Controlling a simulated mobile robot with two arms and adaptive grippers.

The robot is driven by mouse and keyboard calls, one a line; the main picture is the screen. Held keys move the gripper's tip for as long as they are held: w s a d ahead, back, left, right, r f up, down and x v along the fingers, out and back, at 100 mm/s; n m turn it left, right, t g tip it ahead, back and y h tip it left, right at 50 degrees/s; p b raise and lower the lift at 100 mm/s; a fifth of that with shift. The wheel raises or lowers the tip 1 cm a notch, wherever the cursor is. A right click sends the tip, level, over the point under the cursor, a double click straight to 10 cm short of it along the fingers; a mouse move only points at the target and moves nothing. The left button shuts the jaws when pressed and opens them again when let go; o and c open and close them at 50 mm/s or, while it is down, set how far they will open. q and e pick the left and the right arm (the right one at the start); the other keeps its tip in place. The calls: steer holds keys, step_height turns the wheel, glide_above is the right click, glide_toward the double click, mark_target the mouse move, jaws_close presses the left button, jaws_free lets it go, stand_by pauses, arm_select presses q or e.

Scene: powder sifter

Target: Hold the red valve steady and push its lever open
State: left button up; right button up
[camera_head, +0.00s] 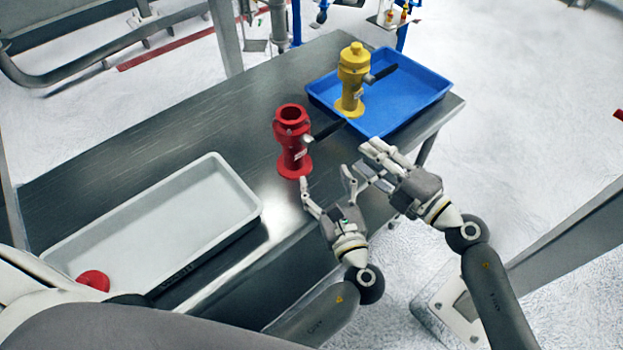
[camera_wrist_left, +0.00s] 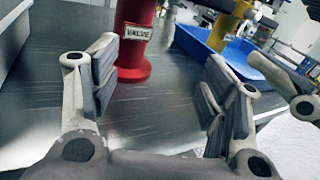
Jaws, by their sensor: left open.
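The red valve (camera_head: 291,147) stands upright on the metal table, its top open. Its black lever (camera_head: 330,130) sticks out to the right. In the left wrist view the red valve (camera_wrist_left: 133,62) shows its VALVE label, with its upper part cut off. My left gripper (camera_head: 326,177) is open and empty in front of the valve. In the left wrist view its fingers (camera_wrist_left: 160,75) are spread, with the valve base beyond them, nearer the left finger. My right gripper (camera_head: 372,160) is to the right of the valve, below the lever's end and apart from it; its finger opening is unclear.
A yellow valve (camera_head: 353,80) with a black lever stands at the blue tray (camera_head: 425,104) at the back right. A white tray (camera_head: 238,203) lies at the left with a red round part (camera_head: 93,280) in its near corner. The table (camera_head: 180,115) behind the red valve is clear.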

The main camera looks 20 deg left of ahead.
mark_target(297, 153)
arm_select(q)
steer(key=a, duration=0.1)
steer(key=a+y, duration=0.1)
steer(key=a+r+g, duration=0.1)
steer(key=shift+s+y, duration=0.25)
steer(key=shift+y, duration=0.05)
steer(key=shift+w+a+r, duration=0.1)
steer(key=shift+a, duration=0.15)
steer(key=x, duration=1)
steer(key=shift+a, duration=0.1)
